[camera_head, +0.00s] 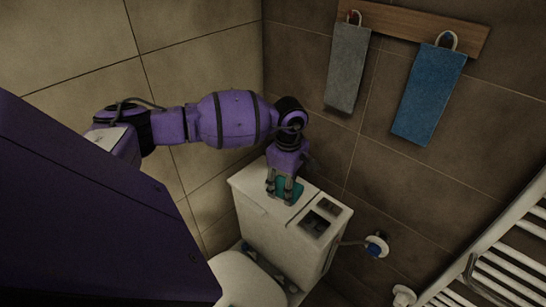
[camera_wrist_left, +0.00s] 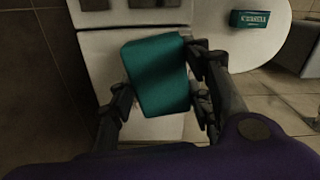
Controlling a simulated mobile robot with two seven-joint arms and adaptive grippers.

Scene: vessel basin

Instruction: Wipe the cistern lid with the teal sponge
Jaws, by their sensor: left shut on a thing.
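The teal sponge (camera_head: 296,190) is between the fingers of my left gripper (camera_head: 284,192), over the top of the white cistern. In the left wrist view the sponge (camera_wrist_left: 157,72) is a teal block held between both fingers, slightly tilted. The white cistern lid (camera_head: 252,192) is below the gripper in the head view, and it also shows under the sponge in the left wrist view (camera_wrist_left: 102,62). The sponge is at or just above the lid; I cannot tell whether it touches. My right gripper is not in view.
Dark flush plates (camera_head: 314,223) sit on the cistern's right part. The toilet seat (camera_head: 245,278) is in front. A teal labelled box (camera_wrist_left: 257,19) lies on a white rounded surface. Grey (camera_head: 347,66) and blue (camera_head: 429,95) towels hang behind, and a white radiator (camera_head: 500,262) is at right.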

